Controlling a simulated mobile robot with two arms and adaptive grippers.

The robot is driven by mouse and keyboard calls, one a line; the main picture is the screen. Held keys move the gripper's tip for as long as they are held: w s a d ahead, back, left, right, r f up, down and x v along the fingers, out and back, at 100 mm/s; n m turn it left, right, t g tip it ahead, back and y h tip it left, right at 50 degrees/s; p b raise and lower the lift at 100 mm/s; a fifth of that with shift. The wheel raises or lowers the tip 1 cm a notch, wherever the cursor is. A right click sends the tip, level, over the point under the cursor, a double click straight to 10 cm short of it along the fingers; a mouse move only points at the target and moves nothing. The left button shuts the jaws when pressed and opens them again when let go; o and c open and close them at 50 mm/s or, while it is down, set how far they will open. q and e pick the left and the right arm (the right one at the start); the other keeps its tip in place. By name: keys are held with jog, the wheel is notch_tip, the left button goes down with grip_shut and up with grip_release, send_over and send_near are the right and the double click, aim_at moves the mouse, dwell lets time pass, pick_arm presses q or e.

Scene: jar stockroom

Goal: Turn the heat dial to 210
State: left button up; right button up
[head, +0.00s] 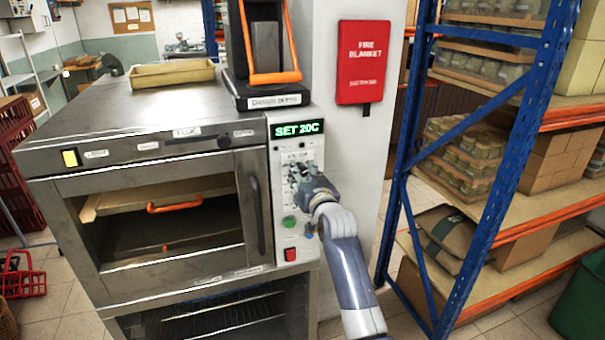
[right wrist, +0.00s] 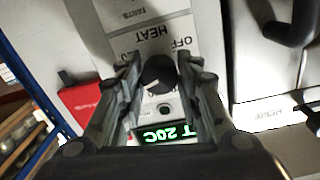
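The oven's narrow white control panel (head: 310,149) carries a green display (head: 297,129) reading "SET 20C". My right gripper (head: 298,172) is at the panel below the display and hides the heat dial in the head view. In the right wrist view the dial is a round black knob (right wrist: 159,75) beside printed "HEAT" and "OFF" marks. The fingers of my right gripper (right wrist: 158,66) stand open on either side of the knob, with narrow gaps; contact is not clear. The display (right wrist: 172,131) shows partly between the fingers. My left gripper is not in view.
Below on the panel are a green button (head: 289,222) and a red switch (head: 290,254). The oven's dark vertical handle (head: 256,214) is just left of the panel. A red fire blanket pouch (head: 361,62) hangs at right. A blue-framed shelf rack (head: 480,150) stands further right.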

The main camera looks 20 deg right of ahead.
jog(key=shift+o, duration=1.3)
jog(key=s, duration=1.2)
